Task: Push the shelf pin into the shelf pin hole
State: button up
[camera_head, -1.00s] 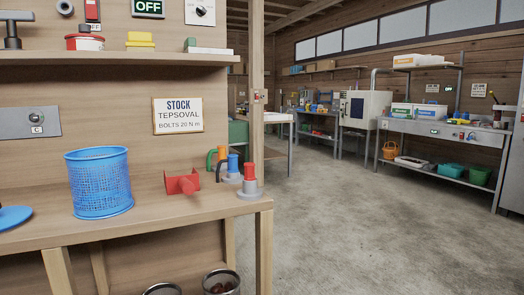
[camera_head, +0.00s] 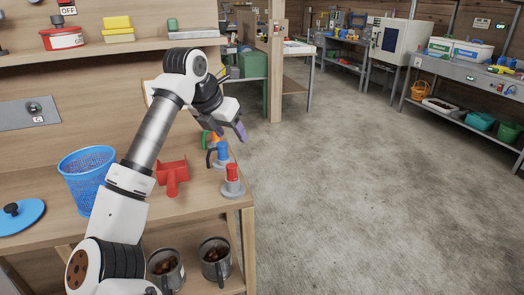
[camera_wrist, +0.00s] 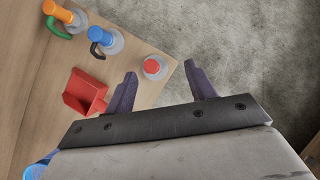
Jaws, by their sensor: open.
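No part is marked as the shelf pin or its hole, and I cannot tell which is meant. A red-topped peg in a round grey base (camera_head: 232,182) stands upright at the bench's front right corner; its red top (camera_wrist: 152,67) shows in the wrist view. A blue-topped one (camera_head: 222,152) with a dark loop stands behind it, and an orange-topped one (camera_wrist: 62,13) with a green loop is farther along. My gripper (camera_head: 240,132) is open and empty, above the bench's right end. In the wrist view its purple fingers (camera_wrist: 162,76) appear either side of the red top, without visible contact.
A red angular piece (camera_head: 172,174) lies left of the pegs. A blue mesh basket (camera_head: 86,180) and a blue lid (camera_head: 18,216) are farther left. Mugs with brown contents (camera_head: 216,259) sit below. A shelf (camera_head: 130,46) runs above. Floor at right is clear.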

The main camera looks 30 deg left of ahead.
aim_at(231, 166)
jog(key=shift+n+g+y, duration=0.3)
jog(key=shift+g+y, duration=0.1)
jog(key=shift+g, duration=0.4)
jog(key=x, duration=0.3)
jog(key=p+x, duration=0.1)
jog(key=x, duration=0.2)
jog(key=s+a+p+x, duration=0.1)
jog(key=x, duration=0.1)
jog(key=shift+a+f, duration=0.1)
jog(key=shift+f, duration=0.5)
jog(key=shift+s+a+p+x, duration=0.15)
jog(key=shift+p+x, duration=0.2)
jog(key=shift+x, duration=0.5)
jog(key=shift+s+a+p+x, duration=0.15)
jog(key=shift+p+x, duration=0.15)
jog(key=shift+x, duration=0.6)
jog(key=shift+s+p+x, duration=0.15)
jog(key=shift+p+x, duration=0.2)
jog(key=shift+x, duration=0.5)
jog(key=shift+f, duration=0.15)
jog(key=c, duration=1.1)
